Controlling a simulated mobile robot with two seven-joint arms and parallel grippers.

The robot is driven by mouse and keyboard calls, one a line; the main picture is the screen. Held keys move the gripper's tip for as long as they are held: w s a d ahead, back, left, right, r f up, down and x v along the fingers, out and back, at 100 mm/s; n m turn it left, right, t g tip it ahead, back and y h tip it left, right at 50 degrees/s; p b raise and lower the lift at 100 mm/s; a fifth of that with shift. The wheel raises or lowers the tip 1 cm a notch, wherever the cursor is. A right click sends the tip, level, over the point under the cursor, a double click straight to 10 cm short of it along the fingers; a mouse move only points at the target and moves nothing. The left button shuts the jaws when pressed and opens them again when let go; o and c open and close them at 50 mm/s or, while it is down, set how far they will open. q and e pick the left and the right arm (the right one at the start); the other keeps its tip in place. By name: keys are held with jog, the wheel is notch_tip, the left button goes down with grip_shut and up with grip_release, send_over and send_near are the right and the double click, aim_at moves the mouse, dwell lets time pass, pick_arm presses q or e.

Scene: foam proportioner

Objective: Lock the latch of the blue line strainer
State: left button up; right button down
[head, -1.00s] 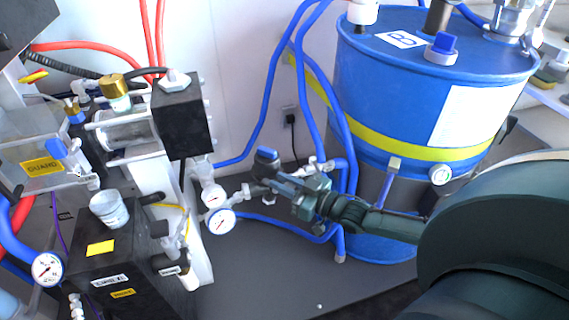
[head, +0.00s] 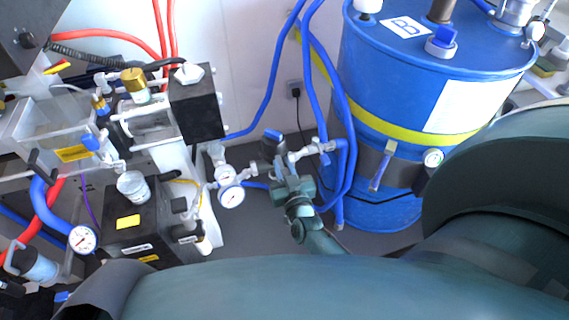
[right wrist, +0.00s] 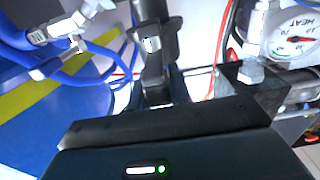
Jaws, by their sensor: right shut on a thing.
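The blue line strainer (head: 270,150) is a small dark body with a blue top, on the pipework between the gauges and the blue drum. My right gripper (head: 283,168) is at its right and lower side, reaching up from the bottom of the head view. The jaws are shut at the strainer's latch, but the latch itself and its exact position are hidden behind the fingers. In the right wrist view the dark gripper fingers (right wrist: 153,80) extend upward to a dark part at the top. My left gripper is not in view.
The blue drum (head: 465,95) with a yellow band stands close on the right. Blue hoses (head: 345,130) loop just behind the gripper. Two round gauges (head: 231,196) sit just left of the strainer. A black box (head: 196,105) is above them.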

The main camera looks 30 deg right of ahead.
dwell(0.5)
jog(key=c, duration=1.3)
grip_release()
jog(key=shift+w, duration=0.1)
